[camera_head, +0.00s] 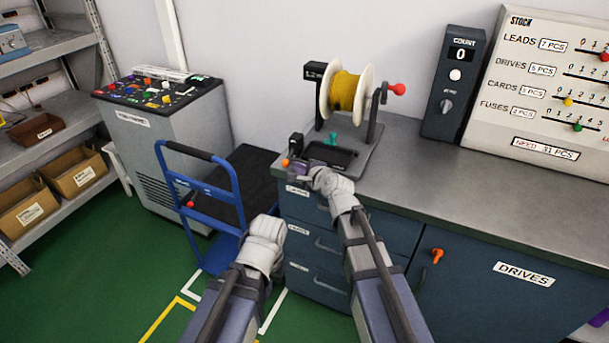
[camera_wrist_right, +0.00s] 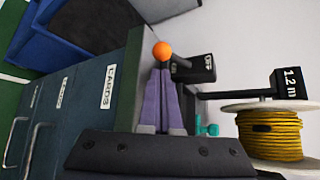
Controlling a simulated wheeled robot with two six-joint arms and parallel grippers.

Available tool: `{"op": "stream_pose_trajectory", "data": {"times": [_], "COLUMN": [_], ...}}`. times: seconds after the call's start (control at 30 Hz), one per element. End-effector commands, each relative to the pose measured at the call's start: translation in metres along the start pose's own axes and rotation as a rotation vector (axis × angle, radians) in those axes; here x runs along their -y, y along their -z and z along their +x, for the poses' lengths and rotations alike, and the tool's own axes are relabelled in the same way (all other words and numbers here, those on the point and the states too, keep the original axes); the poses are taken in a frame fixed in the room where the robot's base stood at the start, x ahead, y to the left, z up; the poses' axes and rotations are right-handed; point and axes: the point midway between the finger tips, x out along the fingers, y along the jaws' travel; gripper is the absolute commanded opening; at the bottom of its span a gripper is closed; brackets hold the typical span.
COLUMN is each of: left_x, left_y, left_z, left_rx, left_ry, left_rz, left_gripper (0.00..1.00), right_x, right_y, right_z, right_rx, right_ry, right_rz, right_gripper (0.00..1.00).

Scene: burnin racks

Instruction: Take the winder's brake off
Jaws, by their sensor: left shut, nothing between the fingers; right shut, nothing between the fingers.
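The winder (camera_head: 345,95) stands on the bench and carries a yellow spool between white flanges, which also shows in the right wrist view (camera_wrist_right: 268,135). A red-knobbed crank (camera_head: 397,89) is at its right. At its front left is a small black block (camera_wrist_right: 195,68) with a white label that seems to read OFF. A lever with an orange ball (camera_wrist_right: 162,50) is beside it. My right gripper (camera_head: 298,168) is shut and empty, its purple fingertips just below the ball. Whether they touch it I cannot tell. My left gripper (camera_head: 266,235) is shut and empty, low in front of the drawers.
A black tray and a teal piece (camera_head: 330,138) are at the winder's base. A counter box (camera_head: 455,80) reading 0 and a stock board (camera_head: 550,90) stand right. A blue trolley (camera_head: 205,190) is left of the drawers. The bench top (camera_head: 450,185) is clear on the right.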

Motion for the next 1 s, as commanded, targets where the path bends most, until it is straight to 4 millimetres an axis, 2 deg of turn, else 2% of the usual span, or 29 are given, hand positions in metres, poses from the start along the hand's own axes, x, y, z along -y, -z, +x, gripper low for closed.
{"op": "stream_pose_trajectory", "data": {"times": [0.03,0.23,0.67,1.0], "left_x": [0.000,-0.001,-0.001,0.001], "left_y": [0.000,0.001,0.000,0.000], "left_z": [0.004,0.008,0.006,-0.005], "left_rx": [0.000,0.000,0.000,0.000], "left_ry": [0.000,0.000,0.000,0.000], "left_rz": [0.000,0.000,0.000,0.000], "left_gripper": [0.00,0.00,0.00,0.00], "right_x": [-0.001,0.000,0.001,0.004], "right_y": [0.001,0.000,-0.001,-0.003], "right_z": [0.009,0.020,0.021,0.018], "right_rx": [0.001,0.000,0.000,0.001], "right_ry": [0.000,-0.001,-0.002,-0.045], "right_rz": [0.000,0.000,0.002,0.050], "right_gripper": [0.00,0.00,0.00,0.00]}}
